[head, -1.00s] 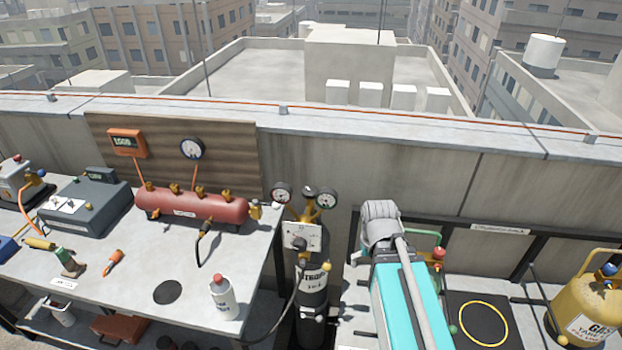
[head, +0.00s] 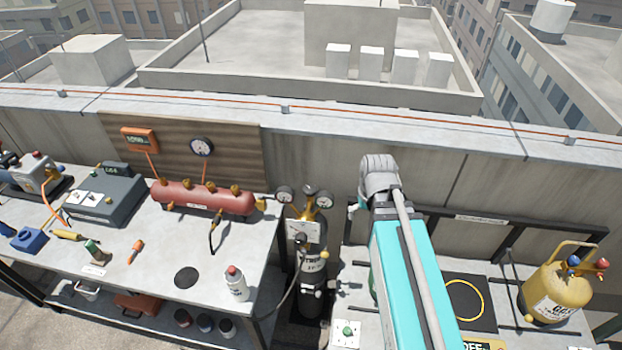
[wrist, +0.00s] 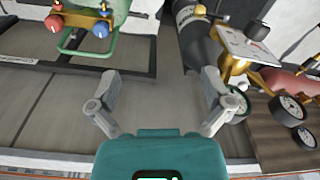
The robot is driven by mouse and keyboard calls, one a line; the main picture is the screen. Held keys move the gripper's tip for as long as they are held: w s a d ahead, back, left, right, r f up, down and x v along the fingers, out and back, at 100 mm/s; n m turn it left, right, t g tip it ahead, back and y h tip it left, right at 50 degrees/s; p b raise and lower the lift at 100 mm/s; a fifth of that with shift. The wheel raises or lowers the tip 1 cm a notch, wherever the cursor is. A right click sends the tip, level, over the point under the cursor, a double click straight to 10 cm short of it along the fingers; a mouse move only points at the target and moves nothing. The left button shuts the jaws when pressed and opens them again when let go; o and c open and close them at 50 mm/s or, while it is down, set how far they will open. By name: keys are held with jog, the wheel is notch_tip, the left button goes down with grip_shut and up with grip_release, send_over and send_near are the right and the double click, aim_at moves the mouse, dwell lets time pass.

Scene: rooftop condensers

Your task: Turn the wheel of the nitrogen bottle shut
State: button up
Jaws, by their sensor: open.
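The nitrogen bottle (head: 313,285) is dark and stands upright between the workbench and the right-hand stand. A brass valve with two round gauges and a white card tops it. A small grey round part (head: 308,190) between the gauges may be the wheel. The bottle also shows in the wrist view (wrist: 203,45), beyond my right-hand finger, with brass fittings and the card beside it. I cannot make out the wheel there. My gripper (wrist: 160,78) is open and empty, its fingers wide apart. In the head view my arm, right of the bottle, hides the fingers.
The workbench at left carries a red manifold (head: 205,197), a grey box (head: 103,195) and a white bottle (head: 236,285). A yellow gas cylinder (head: 556,283) stands at right. A hose runs beside the nitrogen bottle. A concrete parapet (head: 400,152) runs behind everything.

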notch_tip(320, 180, up, 3)
jog(key=w+n+p, duration=0.1)
jog(key=w+p, duration=0.1)
jog(key=n+y, duration=0.4)
jog(key=n, duration=1.1)
send_near(310, 188)
jog(key=d+v, duration=0.1)
jog(key=v, duration=0.3)
jog(key=shift+w+a+r+n+g, duration=0.2)
jog(key=shift+w+n+g, duration=0.1)
jog(key=shift+w+n, duration=0.15)
jog(key=shift+f, duration=0.15)
jog(key=b+x, duration=1.3)
jog(key=shift+s+a+f, duration=0.1)
jog(key=shift+a+f, duration=0.15)
jog(key=shift+a, duration=0.1)
jog(key=c, duration=1.1)
